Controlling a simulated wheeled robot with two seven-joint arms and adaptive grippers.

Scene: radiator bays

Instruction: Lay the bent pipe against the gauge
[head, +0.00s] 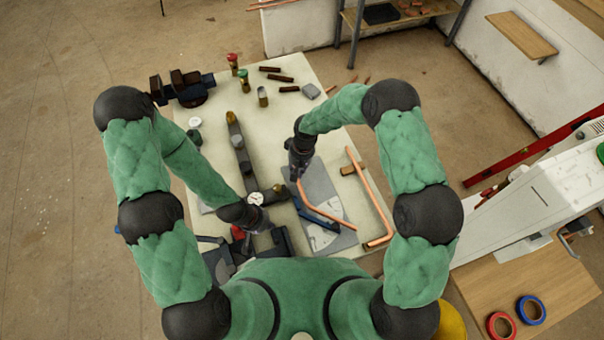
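The bent pipe (328,217) is a copper tube with one bend. It lies over or just above the gauge (347,238), a grey plate with a pale dial-like marking and a blue-black bar. I cannot tell whether it touches the plate. My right gripper (297,177) points down at the pipe's upper end and appears shut on it; the fingertips are mostly hidden. My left gripper (270,219) is low over the dark bench tool, left of the gauge. Its fingers blend into that tool, so its opening does not show.
A second, L-shaped copper pipe (370,200) lies to the right, near a small wooden block (347,170). A dark bender-like tool with a round white dial (256,198) stands at left. A vise (182,87) and loose fittings occupy the far end of the pale table (305,100).

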